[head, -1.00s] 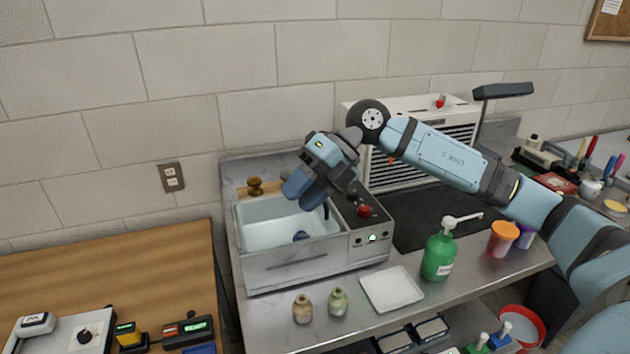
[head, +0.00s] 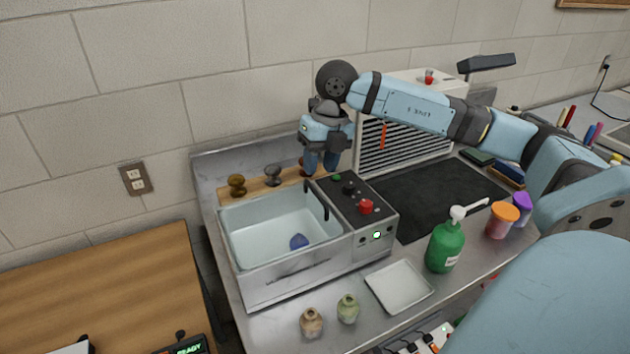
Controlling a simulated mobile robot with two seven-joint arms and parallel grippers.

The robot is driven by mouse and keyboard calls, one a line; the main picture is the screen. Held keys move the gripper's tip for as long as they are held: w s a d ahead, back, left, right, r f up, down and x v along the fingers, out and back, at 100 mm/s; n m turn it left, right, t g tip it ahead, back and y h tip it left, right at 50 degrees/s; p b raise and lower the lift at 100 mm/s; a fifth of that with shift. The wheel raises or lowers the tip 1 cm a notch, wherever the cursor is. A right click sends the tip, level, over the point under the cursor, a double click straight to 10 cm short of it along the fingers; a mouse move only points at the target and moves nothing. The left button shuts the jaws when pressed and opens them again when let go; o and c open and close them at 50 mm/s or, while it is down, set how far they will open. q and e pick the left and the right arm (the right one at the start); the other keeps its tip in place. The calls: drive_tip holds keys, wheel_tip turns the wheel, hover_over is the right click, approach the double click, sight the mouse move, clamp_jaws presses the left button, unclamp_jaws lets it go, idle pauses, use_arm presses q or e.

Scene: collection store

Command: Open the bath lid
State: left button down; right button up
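The bath (head: 290,283) is a grey metal box with a pale basin on the steel bench. I cannot make out a separate lid; a black handle-like bar (head: 318,204) stands at the basin's right edge, beside the control panel (head: 350,197). My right gripper (head: 321,164) points down behind the bath's back right corner, close to the knobs there. Its two blue fingers show, but their gap is unclear. It seems to hold nothing. My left gripper is out of view.
Stoppers, one brown (head: 237,185) and one grey (head: 273,175), stand on a wooden strip behind the bath. A white tray (head: 399,287), two small jars (head: 312,322) and a green pump bottle (head: 445,247) stand in front and right. A wooden table (head: 110,295) is at left.

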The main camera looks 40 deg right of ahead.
sight(314, 189)
drive_tip(key=f, duration=0.2)
drive_tip(key=a+f, duration=0.1)
drive_tip(key=f, duration=0.1)
drive_tip(key=shift+w+f, duration=0.1)
drive_tip(key=shift+f, duration=0.25)
clamp_jaws()
